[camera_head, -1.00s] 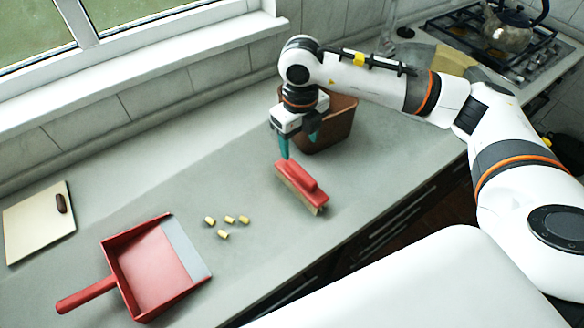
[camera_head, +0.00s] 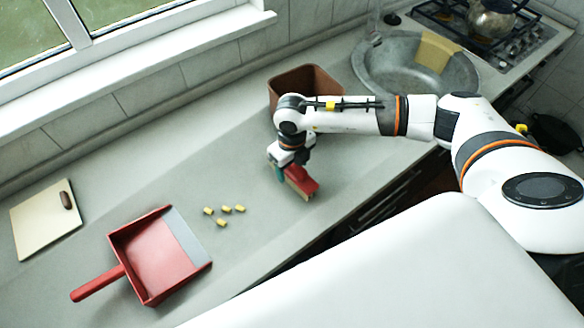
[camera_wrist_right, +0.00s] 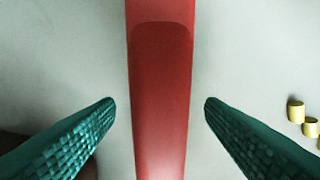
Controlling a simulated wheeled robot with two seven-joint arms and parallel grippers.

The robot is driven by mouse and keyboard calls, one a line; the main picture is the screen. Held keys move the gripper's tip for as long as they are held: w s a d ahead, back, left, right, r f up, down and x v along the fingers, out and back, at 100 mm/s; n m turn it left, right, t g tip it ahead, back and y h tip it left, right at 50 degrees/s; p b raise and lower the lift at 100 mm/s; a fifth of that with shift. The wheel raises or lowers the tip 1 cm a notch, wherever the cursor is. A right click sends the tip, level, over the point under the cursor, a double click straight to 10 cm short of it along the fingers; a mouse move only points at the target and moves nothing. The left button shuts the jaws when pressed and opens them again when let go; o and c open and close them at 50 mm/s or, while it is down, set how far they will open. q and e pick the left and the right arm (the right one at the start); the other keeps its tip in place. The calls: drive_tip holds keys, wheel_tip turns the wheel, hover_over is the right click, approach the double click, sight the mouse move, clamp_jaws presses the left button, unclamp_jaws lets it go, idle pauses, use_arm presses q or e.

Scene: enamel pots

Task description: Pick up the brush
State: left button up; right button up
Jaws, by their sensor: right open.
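The brush (camera_head: 300,182) has a red back and pale bristles and lies on the grey counter. In the head view my right gripper (camera_head: 283,172) is right over it and hides part of it. In the right wrist view the red brush handle (camera_wrist_right: 161,90) runs up the middle of the picture. The two green ribbed fingers of my right gripper (camera_wrist_right: 160,104) stand open on either side of it, with a gap to the handle on each side. My left gripper is not in view.
A red dustpan (camera_head: 155,258) lies at the left front, with several small yellow pieces (camera_head: 222,222) between it and the brush. A brown bin (camera_head: 300,78) stands behind my right arm. A cutting board (camera_head: 45,222) lies far left. A sink (camera_head: 385,65) is at the back right.

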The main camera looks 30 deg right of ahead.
sight(292, 178)
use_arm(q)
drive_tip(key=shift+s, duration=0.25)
use_arm(e)
drive_tip(key=shift+c, duration=0.2)
